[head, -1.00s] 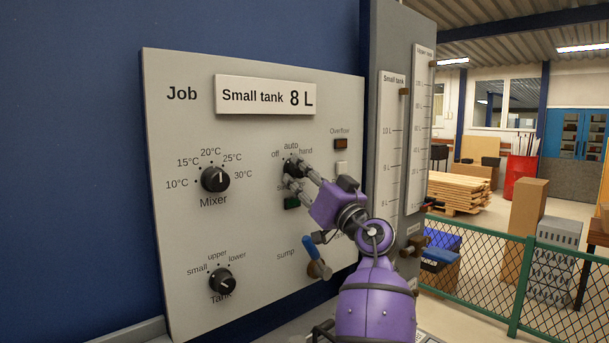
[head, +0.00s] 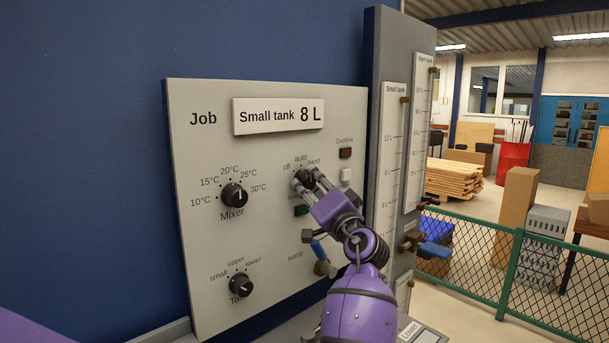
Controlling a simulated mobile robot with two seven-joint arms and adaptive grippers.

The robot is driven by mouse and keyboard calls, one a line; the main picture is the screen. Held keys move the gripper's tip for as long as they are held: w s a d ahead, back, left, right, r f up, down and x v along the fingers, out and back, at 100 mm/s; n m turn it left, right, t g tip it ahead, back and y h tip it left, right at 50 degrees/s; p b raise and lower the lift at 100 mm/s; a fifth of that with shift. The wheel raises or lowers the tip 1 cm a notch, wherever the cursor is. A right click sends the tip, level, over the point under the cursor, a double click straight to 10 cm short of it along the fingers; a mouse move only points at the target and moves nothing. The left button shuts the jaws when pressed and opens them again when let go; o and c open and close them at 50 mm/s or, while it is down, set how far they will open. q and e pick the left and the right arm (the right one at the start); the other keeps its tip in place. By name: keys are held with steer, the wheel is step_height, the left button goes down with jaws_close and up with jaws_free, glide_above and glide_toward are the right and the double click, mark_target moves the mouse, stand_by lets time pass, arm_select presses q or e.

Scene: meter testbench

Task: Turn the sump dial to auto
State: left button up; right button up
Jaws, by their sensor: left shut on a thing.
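The sump dial (head: 301,177) is a small black knob on the grey panel, below an arc of labels reading off, auto and hand. My left gripper (head: 307,183) is purple with grey fingers and reaches up to the dial from the lower right. Its fingers are shut on the dial, one on each side. The fingers cover much of the knob, and I cannot tell which label its pointer faces.
The panel (head: 185,150) also carries the Mixer dial (head: 234,195), the Tank dial (head: 241,284), an Overflow lamp (head: 345,153) and a blue-handled sump valve (head: 320,254). Tank gauges (head: 393,160) stand at right. A green mesh fence (head: 470,260) is beyond.

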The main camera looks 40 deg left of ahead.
arm_select(q)
steer(key=shift+d+r+m+t+p, duration=0.15)
steer(key=shift+r+m+t+p, duration=0.15)
steer(key=shift+r, duration=0.05)
steer(key=shift+f+m+h+p, duration=0.25)
steer(key=shift+m+h+p, duration=0.3)
steer(key=shift+m, duration=0.15)
steer(key=shift+f, duration=0.1)
arm_select(e)
steer(key=shift+w+a+r, duration=0.15)
steer(key=shift+w+r, duration=0.15)
steer(key=shift+r, duration=0.25)
steer(key=shift+w+a+r, duration=0.1)
steer(key=shift+w+r, duration=0.15)
steer(key=shift+r, duration=0.3)
arm_select(q)
steer(key=shift+w+f+m, duration=0.1)
steer(key=shift+f+m, duration=0.15)
steer(key=shift+m, duration=0.05)
arm_select(e)
steer(key=shift+a+f, duration=0.1)
steer(key=shift+a, duration=0.05)
